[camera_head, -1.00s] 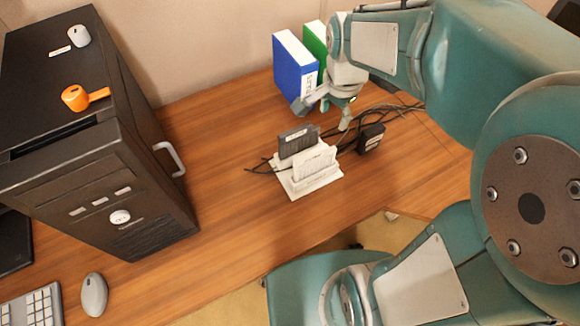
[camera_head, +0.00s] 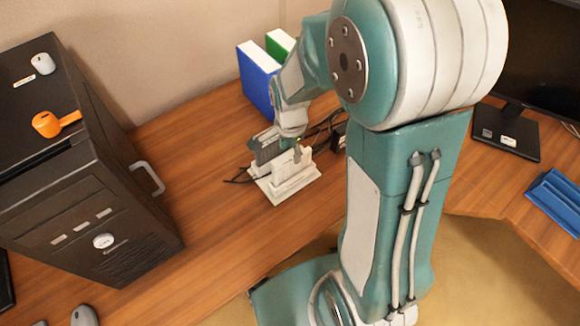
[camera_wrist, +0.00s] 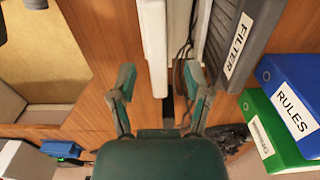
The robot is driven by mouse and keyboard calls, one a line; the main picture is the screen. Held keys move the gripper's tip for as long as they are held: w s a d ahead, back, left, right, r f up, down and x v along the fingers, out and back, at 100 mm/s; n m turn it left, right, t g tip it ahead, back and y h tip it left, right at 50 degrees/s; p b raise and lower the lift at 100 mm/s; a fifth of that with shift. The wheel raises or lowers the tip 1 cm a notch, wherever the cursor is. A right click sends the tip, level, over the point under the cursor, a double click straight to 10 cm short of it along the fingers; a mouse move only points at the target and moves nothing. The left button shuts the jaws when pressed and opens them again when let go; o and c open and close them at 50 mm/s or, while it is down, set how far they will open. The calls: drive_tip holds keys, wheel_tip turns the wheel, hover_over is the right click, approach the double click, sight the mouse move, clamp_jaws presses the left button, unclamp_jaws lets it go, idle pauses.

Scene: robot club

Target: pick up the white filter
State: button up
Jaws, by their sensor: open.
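The white filter (camera_head: 291,165) stands upright in a white stand (camera_head: 277,197) on the wooden desk, partly hidden by my gripper (camera_head: 283,146). In the wrist view a narrow white upright slab (camera_wrist: 156,50), which appears to be this filter, lies ahead between my open fingers (camera_wrist: 163,92). The fingers are apart, with a gap on both sides; I cannot tell whether they reach around it. A dark grey filter (camera_head: 266,150) stands behind it in the stand; in the wrist view its "FILTER" label (camera_wrist: 238,45) shows at the right.
Blue (camera_head: 256,82) and green (camera_head: 280,44) binders stand behind the stand. Dark cables and a black adapter (camera_head: 339,136) lie to its right. A black computer tower (camera_head: 100,200) stands left, carrying an orange object (camera_head: 46,124).

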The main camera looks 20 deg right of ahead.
drive_tip(key=shift+d+f, duration=0.1)
drive_tip(key=shift+f, duration=0.65)
drive_tip(key=shift+d, duration=0.1)
drive_tip(key=c, duration=0.8)
clamp_jaws()
drive_tip(key=shift+r, duration=0.1)
